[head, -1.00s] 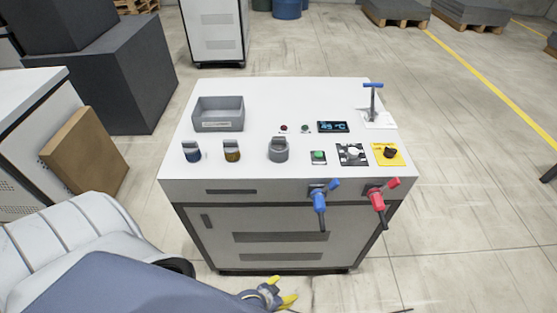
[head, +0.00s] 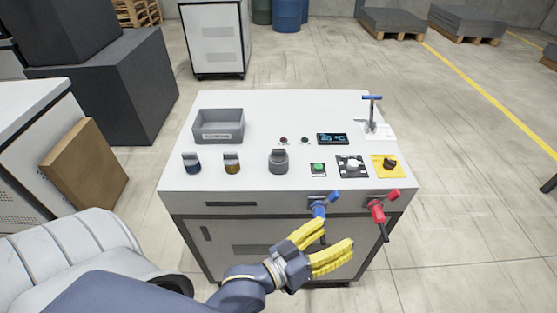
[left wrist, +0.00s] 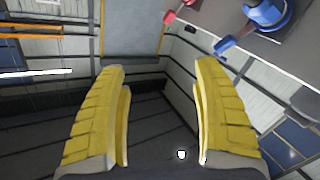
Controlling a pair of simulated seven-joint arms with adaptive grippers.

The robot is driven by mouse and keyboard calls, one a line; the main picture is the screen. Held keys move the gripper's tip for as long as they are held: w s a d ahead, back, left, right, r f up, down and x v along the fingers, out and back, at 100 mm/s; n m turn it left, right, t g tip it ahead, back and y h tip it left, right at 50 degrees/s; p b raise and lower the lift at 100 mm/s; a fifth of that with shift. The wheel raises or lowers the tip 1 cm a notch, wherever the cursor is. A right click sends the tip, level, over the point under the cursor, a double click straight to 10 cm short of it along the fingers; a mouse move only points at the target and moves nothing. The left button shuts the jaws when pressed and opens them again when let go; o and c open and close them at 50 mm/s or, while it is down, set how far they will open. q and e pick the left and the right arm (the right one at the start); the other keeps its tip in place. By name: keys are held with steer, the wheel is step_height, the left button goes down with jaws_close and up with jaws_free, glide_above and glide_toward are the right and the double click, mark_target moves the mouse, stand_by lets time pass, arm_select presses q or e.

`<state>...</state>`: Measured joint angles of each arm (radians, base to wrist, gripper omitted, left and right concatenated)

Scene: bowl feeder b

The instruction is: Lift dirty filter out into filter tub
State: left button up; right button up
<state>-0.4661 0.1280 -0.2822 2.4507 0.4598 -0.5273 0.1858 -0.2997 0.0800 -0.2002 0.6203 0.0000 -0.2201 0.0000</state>
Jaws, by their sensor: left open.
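The grey open tub (head: 218,124) sits at the back left of the white cabinet top; its label is too small to read surely. It looks empty. In front of it stand a dark blue capped cup (head: 193,164) and an amber-brown one with a grey handle (head: 232,163). A grey round housing with a handle (head: 279,161) stands to their right. I cannot tell which holds the dirty filter. My left gripper (head: 335,237), with yellow fingers, is open and empty in front of the cabinet, below its top edge. The left wrist view shows the fingers apart (left wrist: 160,68). My right gripper is not in view.
A blue-handled valve (head: 319,209) and a red-handled valve (head: 378,210) stick out from the cabinet front near my left gripper. A T-handled lever (head: 372,113) stands at the back right. Buttons, knobs and a display (head: 333,139) occupy the right of the top.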

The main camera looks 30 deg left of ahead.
mark_target(279, 152)
arm_select(q)
steer(key=a+r+n+t+y, duration=0.3)
steer(key=r+n+t+y, duration=0.15)
steer(key=r+n, duration=0.45)
steer(key=a+r+n+t+y, duration=0.3)
steer(key=r+n+t, duration=0.3)
steer(key=n, duration=0.5)
steer(key=w+a+f+n+g+y, duration=0.1)
steer(key=a+f+n+g+y, duration=0.45)
steer(key=n, duration=0.65)
steer(key=w+a+f+n+g+y, duration=0.1)
steer(key=a+f+n+g+y, duration=0.4)
steer(key=n, duration=0.7)
steer(key=shift+g, duration=0.4)
steer(key=x, duration=0.7)
steer(key=d+f+x, duration=0.1)
steer(key=x, duration=0.2)
steer(key=shift+w+a, duration=0.2)
steer(key=shift+w, duration=0.3)
steer(key=shift+x, duration=2.7)
steer(key=shift+f, duration=0.1)
steer(key=c, duration=1.3)
